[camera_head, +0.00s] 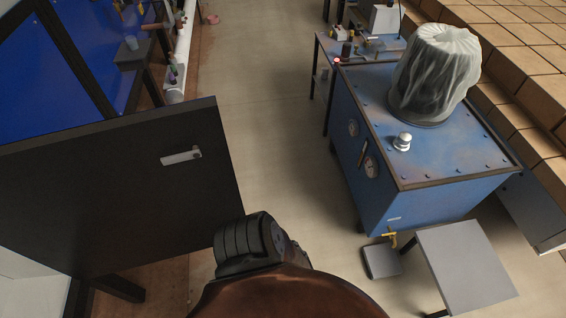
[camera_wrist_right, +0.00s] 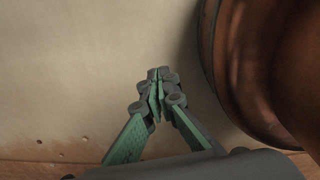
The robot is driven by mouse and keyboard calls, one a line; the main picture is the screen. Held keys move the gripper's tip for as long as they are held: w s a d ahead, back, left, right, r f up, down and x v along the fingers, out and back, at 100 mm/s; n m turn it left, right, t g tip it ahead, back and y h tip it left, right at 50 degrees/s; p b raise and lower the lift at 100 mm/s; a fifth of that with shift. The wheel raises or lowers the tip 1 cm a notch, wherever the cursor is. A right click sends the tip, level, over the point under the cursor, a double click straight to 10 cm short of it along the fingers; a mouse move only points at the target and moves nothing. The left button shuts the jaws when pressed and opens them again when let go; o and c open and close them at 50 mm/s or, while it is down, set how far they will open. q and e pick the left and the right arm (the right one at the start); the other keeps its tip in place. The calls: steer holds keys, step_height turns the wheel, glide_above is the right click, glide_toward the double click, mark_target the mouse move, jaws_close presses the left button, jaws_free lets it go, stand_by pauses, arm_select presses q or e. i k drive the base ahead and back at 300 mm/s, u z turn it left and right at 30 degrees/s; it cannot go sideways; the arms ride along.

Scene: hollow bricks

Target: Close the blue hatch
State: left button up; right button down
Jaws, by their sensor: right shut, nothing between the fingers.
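No part is plainly an open blue hatch. A blue metal machine (camera_head: 430,150) stands at the right in the head view, with round gauges on its side and a flat bolted top. Blue panels (camera_head: 50,62) in dark frames stand at the upper left. A dark flat panel (camera_head: 110,195) with a silver handle (camera_head: 181,156) stands upright at the left, and I cannot tell whether it belongs to the hatch. My right gripper (camera_wrist_right: 157,78), with green fingers, is shut and empty in the right wrist view, above a plain pale floor. My left gripper is not in view.
A bagged white object (camera_head: 434,75) sits on the machine. A grey stool-like table (camera_head: 467,262) stands in front of it. Stacked bricks (camera_head: 520,50) fill the upper right. A cluttered workbench (camera_head: 365,47) is behind. The floor (camera_head: 265,110) between panel and machine is clear.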

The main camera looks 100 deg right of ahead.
mark_target(84, 203)
steer(key=k, duration=0.35)
steer(key=z, duration=2)
steer(key=i, duration=0.5)
